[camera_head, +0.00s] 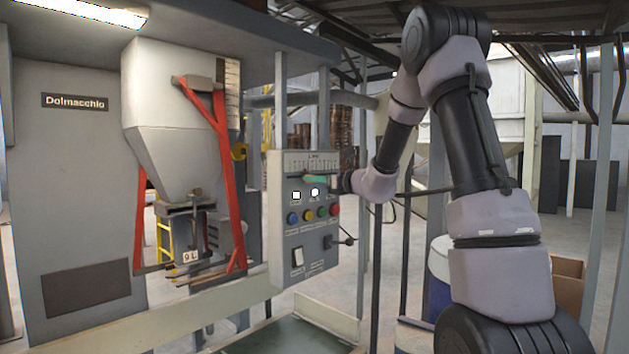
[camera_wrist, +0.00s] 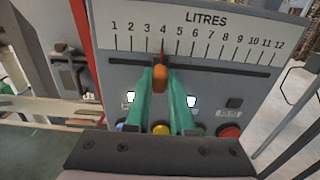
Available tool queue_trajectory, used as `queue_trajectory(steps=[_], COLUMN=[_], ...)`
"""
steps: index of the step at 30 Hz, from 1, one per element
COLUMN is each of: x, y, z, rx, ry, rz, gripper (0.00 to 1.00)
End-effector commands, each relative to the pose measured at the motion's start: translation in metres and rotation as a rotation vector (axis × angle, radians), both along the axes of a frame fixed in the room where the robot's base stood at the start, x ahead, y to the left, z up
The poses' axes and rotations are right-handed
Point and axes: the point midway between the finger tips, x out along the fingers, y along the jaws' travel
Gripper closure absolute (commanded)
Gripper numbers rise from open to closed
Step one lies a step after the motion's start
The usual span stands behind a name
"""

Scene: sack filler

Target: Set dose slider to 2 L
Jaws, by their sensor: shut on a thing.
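The dose slider has an orange knob (camera_wrist: 160,77) with a thin red pointer above it, in the wrist view. The pointer stands at the 4 mark of the LITRES scale (camera_wrist: 205,42), which runs from 1 on the left to 12 on the right. The 2 mark lies to the left of the knob. The knob sits in a dark horizontal slot (camera_wrist: 220,66). My gripper (camera_wrist: 160,84) has green fingers, shut on the knob from both sides. In the head view my gripper (camera_head: 316,179) is at the upper part of the grey control panel (camera_head: 292,237); the knob is hard to make out there.
Below the slot are two lit white displays and coloured buttons (camera_head: 307,215), partly behind my fingers in the wrist view. A black switch (camera_head: 297,257) and a side lever (camera_head: 344,238) are lower on the panel. The hopper (camera_head: 170,100) with red bars stands at left.

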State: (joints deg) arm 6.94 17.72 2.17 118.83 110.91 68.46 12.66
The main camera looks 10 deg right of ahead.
Motion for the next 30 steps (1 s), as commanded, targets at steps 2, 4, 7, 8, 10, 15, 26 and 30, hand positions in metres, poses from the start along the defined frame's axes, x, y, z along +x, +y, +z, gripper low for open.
queue_trajectory(steps=[2,4,7,8,10,15,26,30], x=[-0.001,-0.006,-0.015,-0.018,-0.023,-0.024,-0.024,-0.024], y=[0.002,0.008,0.021,0.025,0.031,0.032,0.032,0.032], z=[0.0,0.0,0.0,0.0,0.001,0.0,0.0,0.0], rx=[0.0,-0.001,0.001,0.001,0.001,0.001,0.0,0.0], ry=[0.0,-0.001,0.001,0.001,-0.001,-0.001,0.0,0.0], rz=[0.0,0.002,0.003,0.003,0.002,-0.001,-0.001,-0.001], gripper=[1.0,1.0,1.0,1.0,1.0,1.0,0.47,0.47])
